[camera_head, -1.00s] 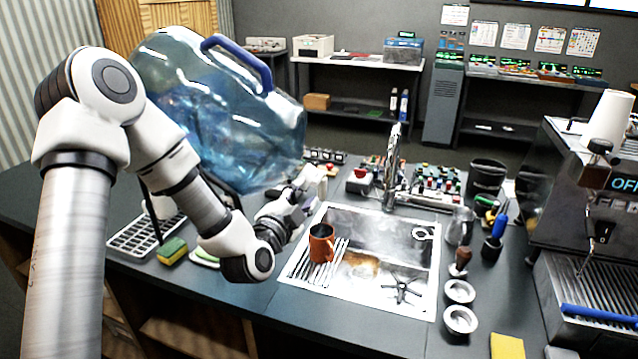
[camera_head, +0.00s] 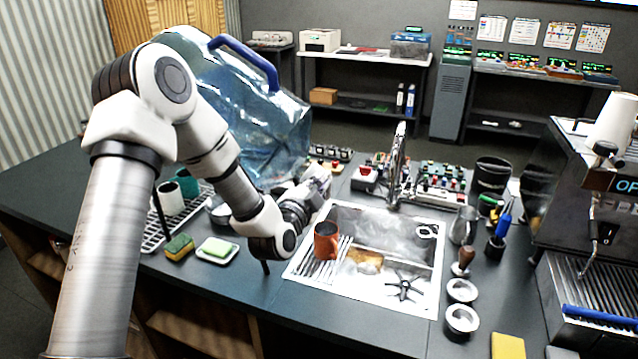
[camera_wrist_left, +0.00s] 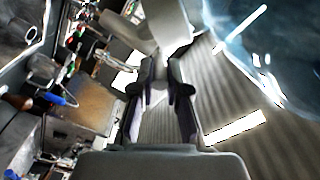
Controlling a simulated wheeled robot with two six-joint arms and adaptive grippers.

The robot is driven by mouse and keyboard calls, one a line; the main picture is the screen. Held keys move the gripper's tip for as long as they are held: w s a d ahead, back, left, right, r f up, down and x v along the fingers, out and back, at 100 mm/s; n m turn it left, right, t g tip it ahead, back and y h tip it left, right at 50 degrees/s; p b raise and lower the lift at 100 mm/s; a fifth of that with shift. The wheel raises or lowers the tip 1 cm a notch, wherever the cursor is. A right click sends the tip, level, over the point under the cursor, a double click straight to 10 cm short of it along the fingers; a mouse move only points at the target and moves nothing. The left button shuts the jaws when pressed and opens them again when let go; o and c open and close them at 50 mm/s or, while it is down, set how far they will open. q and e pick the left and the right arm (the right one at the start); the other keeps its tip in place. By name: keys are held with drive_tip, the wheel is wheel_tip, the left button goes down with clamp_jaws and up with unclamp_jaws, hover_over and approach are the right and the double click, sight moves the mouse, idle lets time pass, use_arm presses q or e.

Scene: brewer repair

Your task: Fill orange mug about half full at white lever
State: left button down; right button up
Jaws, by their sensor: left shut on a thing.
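The orange mug (camera_head: 326,241) stands upright on the slatted drain rack at the left of the sink. Its inside looks dark and I cannot tell how much water is in it. A big clear blue water jug (camera_head: 285,140) with a blue handle stands behind my left arm. My left gripper (camera_head: 318,182) is at the jug's lower right, behind and above the mug. In the left wrist view, its fingers (camera_wrist_left: 162,88) are closed on a pale piece, apparently the white lever (camera_wrist_left: 156,70). The lever is mostly hidden. My right gripper is not in view.
The metal sink (camera_head: 385,225) has a tall tap (camera_head: 398,165) behind it. A sponge (camera_head: 179,247) and a soap dish (camera_head: 217,250) lie left of the sink. The espresso machine (camera_head: 590,200) stands at the right. The counter in front of the sink is clear.

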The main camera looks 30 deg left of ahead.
use_arm(q)
drive_tip(key=shift+d, duration=0.1)
drive_tip(key=shift+w+d+f+n+y+b, duration=0.1)
drive_tip(key=shift+d+n+y+b, duration=0.15)
drive_tip(key=shift+n+y+b, duration=0.4)
drive_tip(key=shift+w+d+n+g+y, duration=0.15)
drive_tip(key=shift+n+g+y, duration=0.1)
drive_tip(key=shift+y, duration=0.3)
drive_tip(key=shift+s+d+n+g+y, duration=0.1)
drive_tip(key=shift+g+y, duration=0.15)
drive_tip(key=shift+y, duration=0.25)
drive_tip(key=shift+w+d+n+g+y, duration=0.25)
drive_tip(key=shift+n+g+y, duration=0.15)
drive_tip(key=shift+n+y, duration=0.45)
drive_tip(key=shift+w+d+n+g+y, duration=0.15)
drive_tip(key=shift+n+g+y, duration=0.35)
drive_tip(key=shift+y, duration=0.25)
drive_tip(key=shift+w+d+n+g+y, duration=0.15)
drive_tip(key=shift+n+g+y, duration=0.3)
drive_tip(key=shift+y, duration=0.25)
drive_tip(key=c, duration=1.2)
unclamp_jaws()
